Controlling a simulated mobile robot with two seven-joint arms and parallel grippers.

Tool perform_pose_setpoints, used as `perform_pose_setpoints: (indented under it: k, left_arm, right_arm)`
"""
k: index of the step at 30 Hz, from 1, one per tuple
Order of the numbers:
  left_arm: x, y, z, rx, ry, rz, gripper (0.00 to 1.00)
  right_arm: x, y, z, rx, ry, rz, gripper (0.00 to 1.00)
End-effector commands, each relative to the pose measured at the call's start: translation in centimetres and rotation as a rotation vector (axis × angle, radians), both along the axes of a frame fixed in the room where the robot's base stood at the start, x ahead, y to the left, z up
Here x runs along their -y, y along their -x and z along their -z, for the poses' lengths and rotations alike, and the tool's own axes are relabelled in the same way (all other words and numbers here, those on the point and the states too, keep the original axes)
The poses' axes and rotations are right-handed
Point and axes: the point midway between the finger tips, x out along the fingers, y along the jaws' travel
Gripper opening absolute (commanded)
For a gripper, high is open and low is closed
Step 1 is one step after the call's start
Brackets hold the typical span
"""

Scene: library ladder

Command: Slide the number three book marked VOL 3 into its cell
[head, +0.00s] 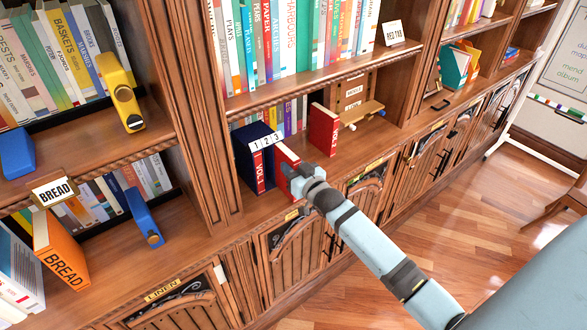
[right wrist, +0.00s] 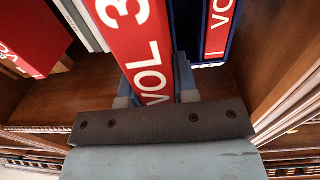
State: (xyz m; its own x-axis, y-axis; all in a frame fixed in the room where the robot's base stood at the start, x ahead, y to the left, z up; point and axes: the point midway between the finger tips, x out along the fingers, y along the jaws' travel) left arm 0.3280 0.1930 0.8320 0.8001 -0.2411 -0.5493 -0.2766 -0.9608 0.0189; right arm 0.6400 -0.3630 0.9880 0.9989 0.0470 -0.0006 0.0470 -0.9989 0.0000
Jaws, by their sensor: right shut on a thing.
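A navy slipcase (head: 242,144) stands on the middle shelf, with white tags 1, 2, 3 along its top. A red book marked VOL 1 (head: 258,171) stands in its left cell. My right gripper (head: 297,178) is shut on the red VOL 3 book (head: 285,158), at the case's right front. The right wrist view shows VOL 3 (right wrist: 147,50) between the fingers, with part of the navy case (right wrist: 235,22) beside it. I cannot tell whether the book's far end is inside a cell. Another red book (head: 323,128) stands apart to the right. My left gripper is out of view.
A wooden rack (head: 362,112) stands on the shelf right of the loose red book. Wooden uprights (head: 205,150) bound the bay at left. A row of books (head: 290,35) fills the shelf above.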

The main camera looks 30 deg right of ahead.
Motion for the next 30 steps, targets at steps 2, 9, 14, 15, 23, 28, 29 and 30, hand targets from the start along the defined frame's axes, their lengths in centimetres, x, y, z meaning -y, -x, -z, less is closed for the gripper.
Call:
perform_pose_setpoints:
  k: [2, 9, 14, 15, 23, 28, 29, 30]
  left_arm:
    - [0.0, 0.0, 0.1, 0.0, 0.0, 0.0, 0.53]
    - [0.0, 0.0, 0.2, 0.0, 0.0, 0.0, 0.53]
    - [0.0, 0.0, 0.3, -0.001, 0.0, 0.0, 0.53]
    - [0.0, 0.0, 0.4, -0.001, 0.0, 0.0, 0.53]
    - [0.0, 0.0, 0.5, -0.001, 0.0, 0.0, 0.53]
    - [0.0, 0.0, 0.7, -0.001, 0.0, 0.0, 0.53]
    - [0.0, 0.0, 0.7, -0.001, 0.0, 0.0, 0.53]
    - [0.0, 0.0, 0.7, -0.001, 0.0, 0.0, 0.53]
  right_arm:
    - [0.0, -0.2, -0.1, 0.002, 0.0, 0.0, 0.0]
    - [-0.1, -0.8, -0.1, 0.002, 0.0, 0.0, 0.0]
    - [-0.1, -1.2, -0.1, 0.001, 0.0, 0.0, 0.0]
    - [-0.1, -1.3, 0.0, 0.002, 0.0, 0.0, 0.0]
    - [-0.2, -2.0, -0.1, 0.003, 0.0, 0.0, 0.0]
    - [-0.2, -2.4, -0.1, 0.002, 0.0, 0.0, 0.0]
    - [-0.2, -2.5, 0.0, 0.002, 0.0, 0.0, 0.0]
    - [-0.2, -2.6, 0.0, 0.002, 0.0, 0.0, 0.0]
